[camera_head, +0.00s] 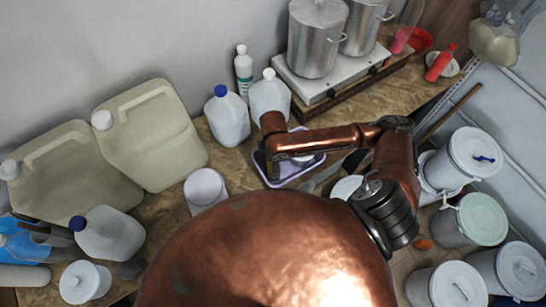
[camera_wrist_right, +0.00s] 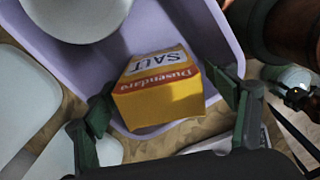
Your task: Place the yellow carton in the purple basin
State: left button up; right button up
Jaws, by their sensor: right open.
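The purple basin (camera_head: 275,180) stands on the table in the head view, partly hidden by my right arm. In the right wrist view the basin (camera_wrist_right: 225,40) fills the upper middle. The yellow carton (camera_wrist_right: 158,100), with red and white salt lettering, is seen against the basin, its near end overlapping the basin's near rim. I cannot tell whether it rests on the basin floor. My right gripper (camera_wrist_right: 163,100) is open, with one finger on either side of the carton and gaps visible. The carton cannot be made out in the head view. My left gripper is not in view.
A white round bowl (camera_wrist_right: 78,12) is at the basin's upper left in the wrist view. White jugs (camera_head: 228,118) stand behind the basin. A hotplate (camera_head: 325,75) with steel pots is at the back. A white canister (camera_head: 205,188) stands left of the basin. Lidded drums (camera_head: 475,155) are at right.

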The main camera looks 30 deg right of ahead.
notch_tip(320, 180, up, 11)
jog(key=shift+f+b, duration=0.15)
jog(key=shift+b, duration=0.15)
jog(key=shift+r, duration=0.5)
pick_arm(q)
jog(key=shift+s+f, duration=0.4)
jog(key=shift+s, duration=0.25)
